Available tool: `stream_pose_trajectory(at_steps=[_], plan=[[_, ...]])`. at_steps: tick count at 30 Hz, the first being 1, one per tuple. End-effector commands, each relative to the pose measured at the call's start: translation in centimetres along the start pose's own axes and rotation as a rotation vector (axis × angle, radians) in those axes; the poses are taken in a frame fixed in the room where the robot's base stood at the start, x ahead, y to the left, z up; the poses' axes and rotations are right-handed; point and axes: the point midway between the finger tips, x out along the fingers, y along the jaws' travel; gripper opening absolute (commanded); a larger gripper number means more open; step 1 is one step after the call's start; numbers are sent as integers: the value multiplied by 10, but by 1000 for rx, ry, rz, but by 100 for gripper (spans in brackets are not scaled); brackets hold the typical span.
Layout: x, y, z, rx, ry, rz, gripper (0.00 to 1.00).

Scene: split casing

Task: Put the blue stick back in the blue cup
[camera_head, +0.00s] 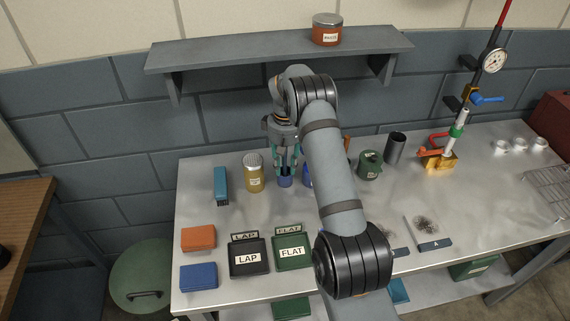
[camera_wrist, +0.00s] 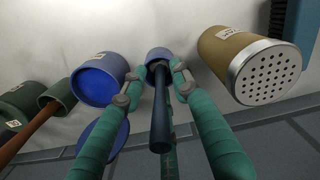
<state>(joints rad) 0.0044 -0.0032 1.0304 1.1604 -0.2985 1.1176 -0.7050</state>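A dark blue stick (camera_wrist: 160,125) runs between my fingers in the wrist view, its near end towards the camera. Its far end meets the mouth of a small blue cup (camera_wrist: 159,52); how deep it sits is hidden. This cup also shows below my fingers in the head view (camera_head: 285,182). My gripper (camera_wrist: 156,73) points down at the cup. Its two green fingers are apart, one on each side of the stick, with a small gap visible on both sides. A larger blue, labelled container (camera_wrist: 98,80) stands beside the cup, partly hidden by my arm in the head view.
A tan perforated-top shaker (camera_head: 254,174) and a blue brush-like block (camera_head: 221,186) stand left of the cup. A green can (camera_head: 370,165) and a dark cylinder (camera_head: 395,148) stand right. LAP (camera_head: 248,273) and FLAT boxes (camera_head: 292,265) lie in front. A shelf (camera_head: 250,52) hangs above.

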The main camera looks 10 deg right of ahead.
Motion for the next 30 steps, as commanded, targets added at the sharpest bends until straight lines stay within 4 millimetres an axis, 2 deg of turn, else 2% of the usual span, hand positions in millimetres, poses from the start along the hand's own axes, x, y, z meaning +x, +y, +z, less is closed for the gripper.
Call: stream_pose_trajectory(at_steps=[5, 7, 15, 21, 25, 30], plan=[[-8, 0, -1, 0, 3, 1, 30], [-18, 1, -2, 0, 4, 3, 30], [-77, 0, -2, 0, 6, 3, 30], [-111, 1, -1, 0, 2, 2, 30], [-122, 0, 0, 0, 1, 1, 30], [-124, 0, 0, 0, 0, 1, 30]])
